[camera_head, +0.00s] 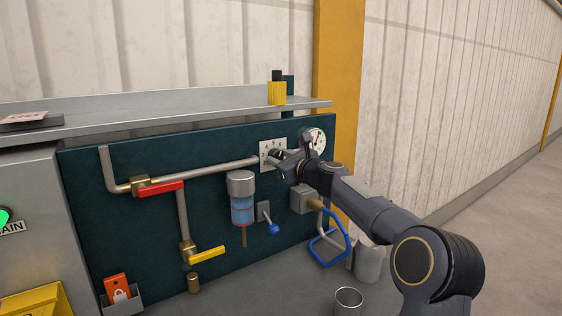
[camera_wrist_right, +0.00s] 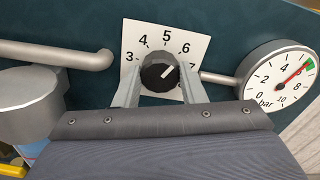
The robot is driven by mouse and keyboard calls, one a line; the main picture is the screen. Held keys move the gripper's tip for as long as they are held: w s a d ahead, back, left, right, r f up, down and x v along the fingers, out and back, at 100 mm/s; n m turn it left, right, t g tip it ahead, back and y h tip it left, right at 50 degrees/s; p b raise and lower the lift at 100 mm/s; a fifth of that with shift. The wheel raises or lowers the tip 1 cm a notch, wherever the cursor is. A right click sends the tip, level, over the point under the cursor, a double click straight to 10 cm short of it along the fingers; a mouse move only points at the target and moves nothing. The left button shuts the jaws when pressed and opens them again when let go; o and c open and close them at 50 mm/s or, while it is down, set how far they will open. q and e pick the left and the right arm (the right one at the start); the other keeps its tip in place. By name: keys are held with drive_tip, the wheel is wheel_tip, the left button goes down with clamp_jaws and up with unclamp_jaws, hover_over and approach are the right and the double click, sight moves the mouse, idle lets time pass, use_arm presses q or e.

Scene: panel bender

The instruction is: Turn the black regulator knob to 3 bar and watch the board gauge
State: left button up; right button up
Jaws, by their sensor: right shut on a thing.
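The black regulator knob (camera_wrist_right: 158,72) sits on a white dial plate (camera_wrist_right: 137,55) numbered from 3 upward. Its white mark points up and right, roughly toward 6 to 7. My right gripper (camera_wrist_right: 158,90) is shut on the knob, one finger on each side. In the head view my right gripper (camera_head: 283,157) reaches the plate (camera_head: 266,150) and hides most of the knob. The board gauge (camera_wrist_right: 278,80) is right of the plate; its red needle points to the upper right, near a green mark. The gauge also shows in the head view (camera_head: 316,141). My left gripper is not in view.
Left of the knob are a pipe (camera_head: 215,168), a filter bowl (camera_head: 242,208), a red valve handle (camera_head: 160,189) and a yellow one (camera_head: 207,255). A blue hose (camera_head: 330,250) hangs below my right arm. A shelf (camera_head: 180,113) runs above the board (camera_head: 90,215).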

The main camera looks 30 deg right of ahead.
drive_tip(key=n+b, duration=0.2)
drive_tip(key=n, duration=0.3)
drive_tip(key=shift+f+b, duration=0.2)
drive_tip(key=shift+b, duration=0.1)
drive_tip(key=n+b, duration=0.2)
drive_tip(key=n, duration=0.4)
drive_tip(key=shift+a+b, duration=0.1)
drive_tip(key=shift+b, duration=0.25)
drive_tip(key=n+b, duration=0.4)
drive_tip(key=n, duration=0.6)
drive_tip(key=shift+f, duration=0.1)
drive_tip(key=shift+n, duration=0.4)
drive_tip(key=o, duration=1)
drive_tip(key=shift+s, duration=0.1)
